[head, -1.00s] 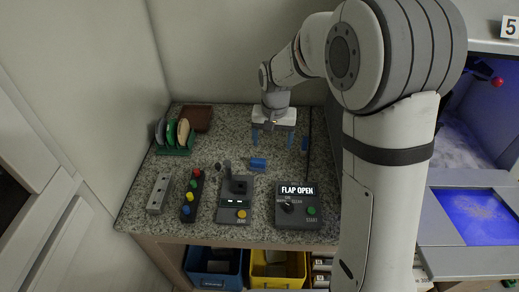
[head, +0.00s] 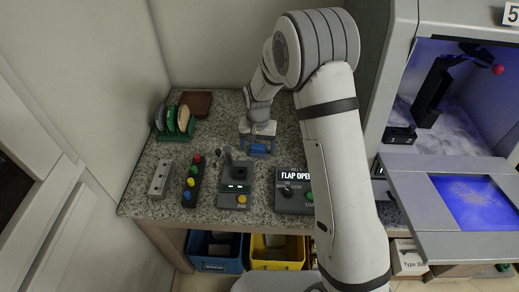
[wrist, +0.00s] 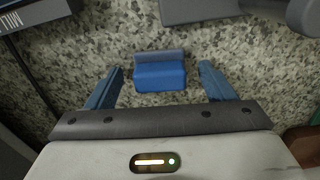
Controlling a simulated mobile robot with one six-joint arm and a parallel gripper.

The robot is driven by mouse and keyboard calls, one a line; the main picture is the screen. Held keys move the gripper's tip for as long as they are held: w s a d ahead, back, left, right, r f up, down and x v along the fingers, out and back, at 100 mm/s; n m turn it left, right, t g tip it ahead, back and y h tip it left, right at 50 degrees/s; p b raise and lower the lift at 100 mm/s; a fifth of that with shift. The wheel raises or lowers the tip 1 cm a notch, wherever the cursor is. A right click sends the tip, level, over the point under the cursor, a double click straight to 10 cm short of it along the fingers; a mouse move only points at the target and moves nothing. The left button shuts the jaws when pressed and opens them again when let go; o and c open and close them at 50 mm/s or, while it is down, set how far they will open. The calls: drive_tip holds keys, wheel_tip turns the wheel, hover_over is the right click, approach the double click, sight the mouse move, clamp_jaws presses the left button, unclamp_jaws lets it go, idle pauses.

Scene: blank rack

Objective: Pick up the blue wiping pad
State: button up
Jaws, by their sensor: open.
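The blue wiping pad (wrist: 159,75) lies on the speckled worktop in the wrist view, with a greyer strip along its far edge. My gripper (wrist: 160,80) is open, with one blue finger to the left of the pad and one to the right. Bare worktop shows between the pad and each finger, so neither finger appears to touch it. In the head view my gripper (head: 258,150) is over the pad, and the pad is hard to tell apart from the blue fingers there.
On the worktop (head: 222,130) stand a joystick box (head: 236,190), a "FLAP OPEN" panel (head: 289,190), a row of coloured buttons (head: 192,184), a grey block (head: 160,179) and a green disc rack (head: 176,133). A cabinet with an open flap (head: 410,205) is at the right.

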sight(258, 146)
drive_tip(key=shift+c, duration=0.5)
drive_tip(key=c, duration=1)
drive_tip(key=shift+o, duration=0.2)
wheel_tip(258, 146, up, 10)
drive_tip(key=shift+b, duration=0.3)
